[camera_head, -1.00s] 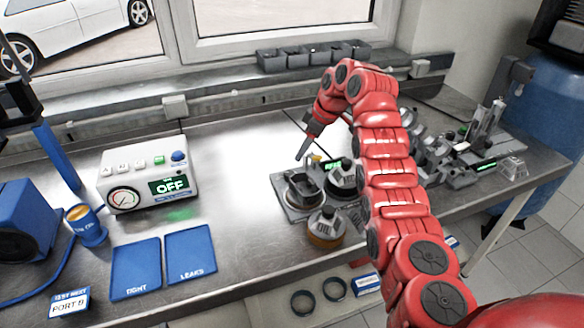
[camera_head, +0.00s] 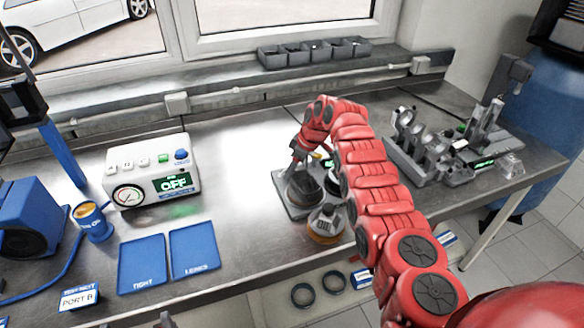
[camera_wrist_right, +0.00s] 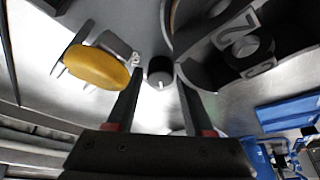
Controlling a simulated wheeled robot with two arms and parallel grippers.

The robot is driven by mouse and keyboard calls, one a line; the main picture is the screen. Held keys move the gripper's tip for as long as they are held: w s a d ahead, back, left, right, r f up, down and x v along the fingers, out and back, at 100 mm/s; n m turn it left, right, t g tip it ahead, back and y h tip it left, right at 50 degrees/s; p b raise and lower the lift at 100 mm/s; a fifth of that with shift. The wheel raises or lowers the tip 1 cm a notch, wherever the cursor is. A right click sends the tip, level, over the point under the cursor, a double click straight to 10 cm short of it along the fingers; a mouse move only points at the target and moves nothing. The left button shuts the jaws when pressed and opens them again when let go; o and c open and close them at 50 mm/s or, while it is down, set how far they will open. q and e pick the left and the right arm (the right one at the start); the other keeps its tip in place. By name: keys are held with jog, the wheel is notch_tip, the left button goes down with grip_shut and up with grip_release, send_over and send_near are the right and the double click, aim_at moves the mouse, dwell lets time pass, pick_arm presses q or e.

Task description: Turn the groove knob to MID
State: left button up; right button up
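The groove knob (camera_wrist_right: 160,72), small, round and dark with a short white mark, shows in the right wrist view. It stands on a grey metal plate, with small white lettering beside it. My right gripper (camera_wrist_right: 158,84) is open, its two fingers on either side of the knob with gaps visible; I cannot tell how deep they reach around it. In the head view my right gripper (camera_head: 299,157) points down at the back of the grey fixture plate (camera_head: 283,184), and the knob cannot be made out there.
A yellow oval part (camera_wrist_right: 97,68) sits close left of the fingers in the wrist view. Dark round parts stand on the fixture, and a flask-like part (camera_head: 326,222) is at its front. A tester reading OFF (camera_head: 152,172) stands left, with clear bench between.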

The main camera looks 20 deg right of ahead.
grip_shut()
jog(key=shift+m, duration=0.4)
jog(key=shift+a+m+t+h+b, duration=0.1)
jog(key=shift+m+t+h+b, duration=0.3)
jog(key=shift+m, duration=0.5)
jog(key=m+b, duration=0.1)
jog(key=m, duration=0.1)
jog(key=shift+a+f+m+h, duration=0.1)
jog(key=shift+a+m+h, duration=0.05)
jog(key=shift+m+h, duration=0.2)
jog(key=m+h+b, duration=0.1)
jog(key=m, duration=0.1)
jog(key=m+h+b, duration=0.1)
jog(key=m+b, duration=0.1)
jog(key=m, duration=0.1)
jog(key=shift+r+t, duration=0.2)
jog(key=shift+t, duration=0.2)
jog(key=shift+m, duration=0.35)
jog(key=shift+o, duration=0.3)
grip_release()
